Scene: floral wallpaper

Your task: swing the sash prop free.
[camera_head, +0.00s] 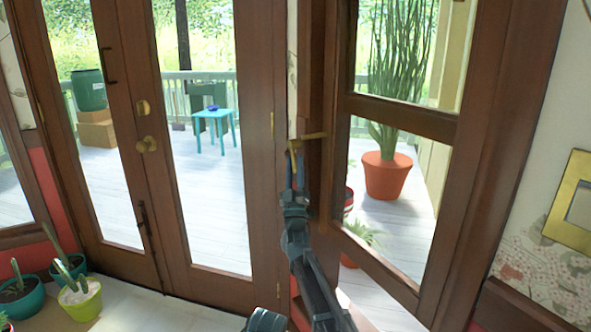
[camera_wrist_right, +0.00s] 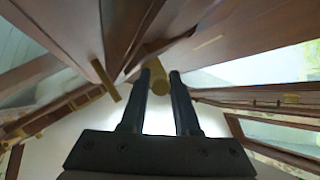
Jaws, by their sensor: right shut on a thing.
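The sash prop is a brass piece (camera_head: 313,136) at the edge of the brown wooden window frame, just right of the glass doors. It has a short crosswise bar at the top and a rounded end by my fingertips. My right gripper (camera_head: 296,165) reaches up to it from below. In the right wrist view, the brass end (camera_wrist_right: 160,84) sits between the tips of my right gripper (camera_wrist_right: 163,80), which are shut on it. The fingers partly hide the prop.
The window sash (camera_head: 402,118) stands close right of my gripper. Brown glass doors (camera_head: 177,278) with brass knobs are on the left. Potted cacti (camera_head: 80,300) stand on the floor at lower left. A gold frame (camera_head: 558,225) hangs on the right wall.

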